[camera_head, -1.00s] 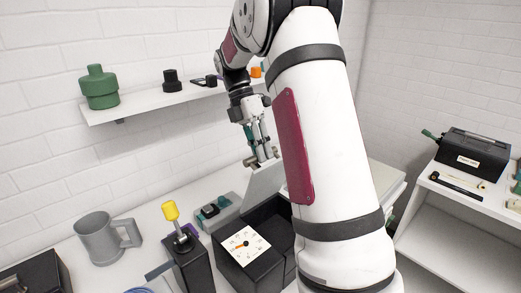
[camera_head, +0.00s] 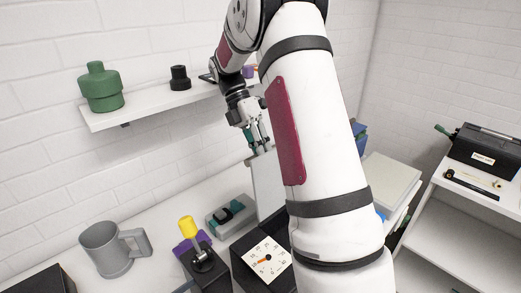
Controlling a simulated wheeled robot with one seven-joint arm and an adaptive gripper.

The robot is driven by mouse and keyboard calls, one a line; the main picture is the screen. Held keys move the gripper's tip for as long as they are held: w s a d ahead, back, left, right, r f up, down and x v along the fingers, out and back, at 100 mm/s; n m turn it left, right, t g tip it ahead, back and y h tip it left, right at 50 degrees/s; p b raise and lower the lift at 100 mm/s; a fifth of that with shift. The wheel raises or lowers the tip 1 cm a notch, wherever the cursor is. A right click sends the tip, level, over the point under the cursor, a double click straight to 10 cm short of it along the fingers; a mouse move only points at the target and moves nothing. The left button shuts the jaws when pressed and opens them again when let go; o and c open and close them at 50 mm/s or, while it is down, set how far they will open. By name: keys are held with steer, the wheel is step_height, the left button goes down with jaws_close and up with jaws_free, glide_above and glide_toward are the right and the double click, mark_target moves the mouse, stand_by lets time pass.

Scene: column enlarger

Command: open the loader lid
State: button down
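The loader is a black box with a white dial face (camera_head: 267,258) on its front. Its pale grey lid (camera_head: 268,185) stands raised, close to upright, behind the dial. My gripper (camera_head: 259,150) is at the lid's top edge, pointing down, and seems to touch it or be very close. The fingertips are small and partly merge with the lid edge, so I cannot tell whether they are open or shut. My arm hides the right part of the box and lid.
A lever with a yellow knob (camera_head: 188,227) stands left of the loader. A grey mug (camera_head: 112,248) is further left. A grey-green device (camera_head: 229,214) lies behind the lever. A wall shelf (camera_head: 150,109) holds a green bottle-like object (camera_head: 101,88) and a black piece (camera_head: 179,78).

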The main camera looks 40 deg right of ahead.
stand_by(0.4)
steer(key=c, duration=1.5)
jaws_free()
steer(key=shift+w, duration=0.1)
steer(key=v, duration=1.2)
